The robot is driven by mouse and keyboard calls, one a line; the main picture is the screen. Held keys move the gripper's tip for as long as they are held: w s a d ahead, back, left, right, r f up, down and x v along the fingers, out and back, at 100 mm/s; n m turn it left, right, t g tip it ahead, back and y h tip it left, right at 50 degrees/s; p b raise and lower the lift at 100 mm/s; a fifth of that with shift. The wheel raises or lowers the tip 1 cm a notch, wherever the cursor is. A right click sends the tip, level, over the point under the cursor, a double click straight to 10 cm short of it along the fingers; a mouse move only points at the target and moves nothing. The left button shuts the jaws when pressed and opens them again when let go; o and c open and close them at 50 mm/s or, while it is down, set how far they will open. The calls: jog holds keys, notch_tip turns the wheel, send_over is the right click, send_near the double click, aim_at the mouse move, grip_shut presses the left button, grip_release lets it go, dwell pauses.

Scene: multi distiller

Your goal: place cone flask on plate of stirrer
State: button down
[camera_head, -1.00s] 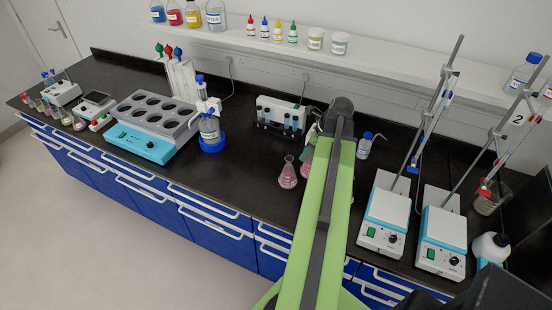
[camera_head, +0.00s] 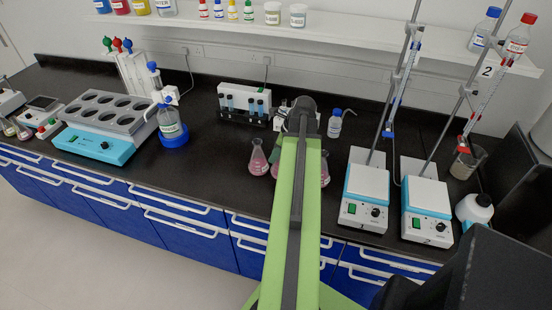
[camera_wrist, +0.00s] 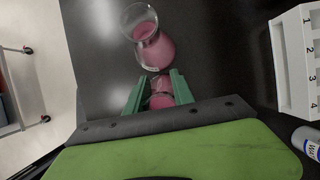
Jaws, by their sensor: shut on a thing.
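My gripper (camera_wrist: 157,80) shows in the wrist view with its green fingers on both sides of a cone flask with pink liquid (camera_wrist: 161,93), shut on it. A second pink cone flask (camera_wrist: 152,42) is just beyond the fingertips. In the head view one pink cone flask (camera_head: 258,160) stands on the bench left of my arm, and pink glass also shows at the arm's right edge (camera_head: 325,172). My arm hides most of my gripper there. Two stirrers with white plates stand to the right, the left stirrer (camera_head: 365,208) and the right stirrer (camera_head: 427,222).
Stands with clamped burettes (camera_head: 392,110) rise behind the stirrers. A beaker (camera_head: 466,163) and a white bottle (camera_head: 474,210) are right of them. A wash bottle (camera_head: 335,125) and a tube rack (camera_head: 245,108) stand behind my arm.

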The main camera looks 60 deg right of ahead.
jog(key=c, duration=1.1)
grip_release()
jog(key=shift+r+p, duration=0.4)
jog(key=shift+r, duration=0.05)
jog(key=p+v, duration=1)
jog(key=v, duration=0.1)
jog(key=shift+s+d+r, duration=0.1)
jog(key=shift+s+r, duration=0.05)
jog(key=shift+r, duration=0.05)
